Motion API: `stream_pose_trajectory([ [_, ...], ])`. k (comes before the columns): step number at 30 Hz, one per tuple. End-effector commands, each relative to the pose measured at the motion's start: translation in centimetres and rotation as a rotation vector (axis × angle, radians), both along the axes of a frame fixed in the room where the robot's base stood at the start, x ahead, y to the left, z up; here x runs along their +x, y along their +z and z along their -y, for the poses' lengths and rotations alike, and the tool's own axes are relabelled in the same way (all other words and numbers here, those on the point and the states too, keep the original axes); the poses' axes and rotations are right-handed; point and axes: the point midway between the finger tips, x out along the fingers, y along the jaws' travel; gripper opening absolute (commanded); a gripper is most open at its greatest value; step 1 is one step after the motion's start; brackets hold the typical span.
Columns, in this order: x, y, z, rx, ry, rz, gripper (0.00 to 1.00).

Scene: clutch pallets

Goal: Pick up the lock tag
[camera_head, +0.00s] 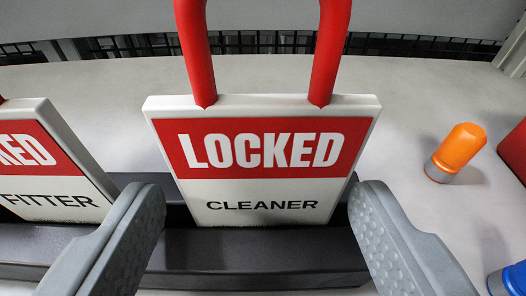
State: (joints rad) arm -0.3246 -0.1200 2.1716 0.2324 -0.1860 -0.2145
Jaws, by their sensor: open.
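A white lock tag (262,160) with a red band reading "LOCKED" and the word "CLEANER" below stands in a dark slotted rack (255,262). It has a red loop handle at its top, cut off by the upper picture edge. My gripper (260,215) is open, with one grey finger at the tag's lower left and the other at its lower right. No contact between the fingers and the tag is visible. A second lock tag (50,165), reading "FITTER", stands in the same rack to the left and is partly out of view.
A blue object (508,280) is at the lower right corner and a red one (516,150) at the right edge. Black grating (400,46) runs along the back.

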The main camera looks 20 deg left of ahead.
Motion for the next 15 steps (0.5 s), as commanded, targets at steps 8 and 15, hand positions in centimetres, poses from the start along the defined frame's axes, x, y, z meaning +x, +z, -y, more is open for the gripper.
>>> stream_pose_trajectory([
  [8, 3.1, -0.8, -0.6, -0.002, 0.001, -0.001, 0.65],
  [15, 4.4, -1.1, -1.0, 0.000, 0.000, -0.001, 0.65],
])
